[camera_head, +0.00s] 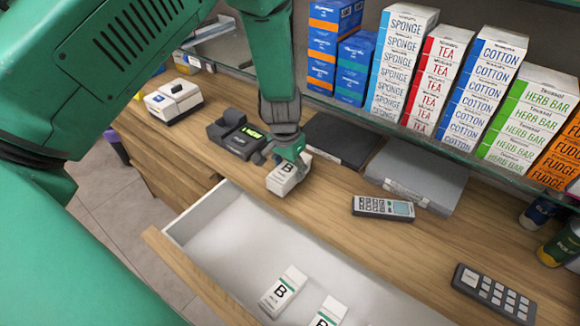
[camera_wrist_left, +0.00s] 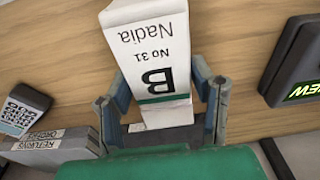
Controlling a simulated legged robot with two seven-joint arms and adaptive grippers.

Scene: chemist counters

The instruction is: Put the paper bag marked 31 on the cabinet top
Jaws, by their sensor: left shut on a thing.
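The paper bag marked 31 (camera_head: 285,178) is a small white packet with a black B and a green band. In the left wrist view the bag (camera_wrist_left: 143,38) shows "Nadia" and "No 31", upside down in the picture. My left gripper (camera_head: 286,160) is shut on its banded end, with a finger on each side in the wrist view (camera_wrist_left: 162,92). The bag is over the wooden counter top (camera_head: 330,205), just behind the open drawer; I cannot tell whether it touches the wood. My right gripper is not in view.
The open white drawer (camera_head: 225,237) holds two similar B packets (camera_head: 283,291) (camera_head: 328,313). A card terminal (camera_head: 236,135), dark and grey flat boxes (camera_head: 420,172), a phone (camera_head: 383,208) and a keypad (camera_head: 494,292) lie on the counter. A glass shelf with stacked cartons (camera_head: 400,60) overhangs the back.

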